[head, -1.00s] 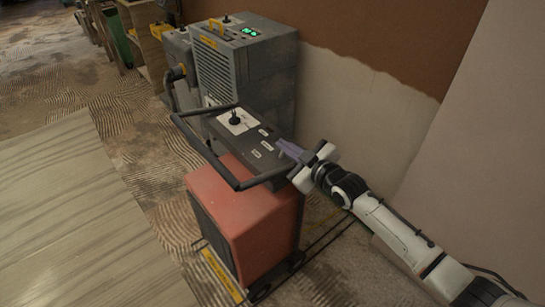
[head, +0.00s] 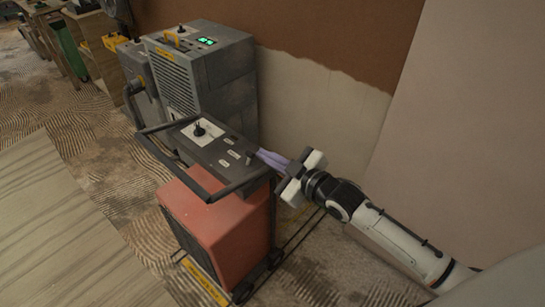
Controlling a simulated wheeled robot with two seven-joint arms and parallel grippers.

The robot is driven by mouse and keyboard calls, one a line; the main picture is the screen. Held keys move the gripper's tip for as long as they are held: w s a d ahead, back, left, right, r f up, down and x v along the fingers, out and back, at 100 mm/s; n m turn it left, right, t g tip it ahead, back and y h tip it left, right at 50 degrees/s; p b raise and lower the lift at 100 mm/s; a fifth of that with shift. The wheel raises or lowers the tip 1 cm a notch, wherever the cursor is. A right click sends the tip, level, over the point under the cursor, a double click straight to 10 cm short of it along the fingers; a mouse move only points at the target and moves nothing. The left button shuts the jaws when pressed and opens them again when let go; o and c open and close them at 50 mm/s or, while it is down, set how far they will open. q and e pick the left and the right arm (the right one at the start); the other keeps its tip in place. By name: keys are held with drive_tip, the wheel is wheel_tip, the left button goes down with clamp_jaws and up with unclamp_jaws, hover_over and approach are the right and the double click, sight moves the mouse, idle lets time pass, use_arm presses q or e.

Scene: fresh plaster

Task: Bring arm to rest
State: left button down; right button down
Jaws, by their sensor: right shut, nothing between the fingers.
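My right arm comes in from the lower right in the head view. Its gripper (head: 268,157) is shut, with its purple fingers together and empty. The fingertips point left, at the right edge of the dark control panel (head: 214,144) on top of the red machine (head: 217,226). I cannot tell whether they touch the panel or sit just in front of it. The panel carries a black knob on a white plate (head: 201,131) and small labelled switches. My left gripper is not in view.
A grey unit (head: 212,78) with a lit green display stands behind the red machine against the half-plastered wall (head: 310,100). A dark handle bar (head: 163,160) rims the panel. A pale board (head: 70,235) lies on the floor at left. Shelving (head: 92,40) stands at the back left.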

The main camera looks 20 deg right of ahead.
drive_tip(key=shift+v, duration=0.95)
drive_tip(key=shift+w, duration=0.1)
drive_tip(key=s+a+f+m+g+h, duration=0.1)
drive_tip(key=s+a+f+m+g, duration=0.1)
drive_tip(key=s+f, duration=0.8)
drive_tip(key=s+a+f+m+g+h, duration=0.1)
drive_tip(key=s+f+m+g, duration=0.3)
drive_tip(key=s+f, duration=0.7)
drive_tip(key=s+a+m, duration=0.1)
drive_tip(key=s, duration=0.5)
drive_tip(key=shift+s+a+f, duration=0.2)
drive_tip(key=shift+a+f, duration=0.05)
drive_tip(key=shift+a, duration=0.15)
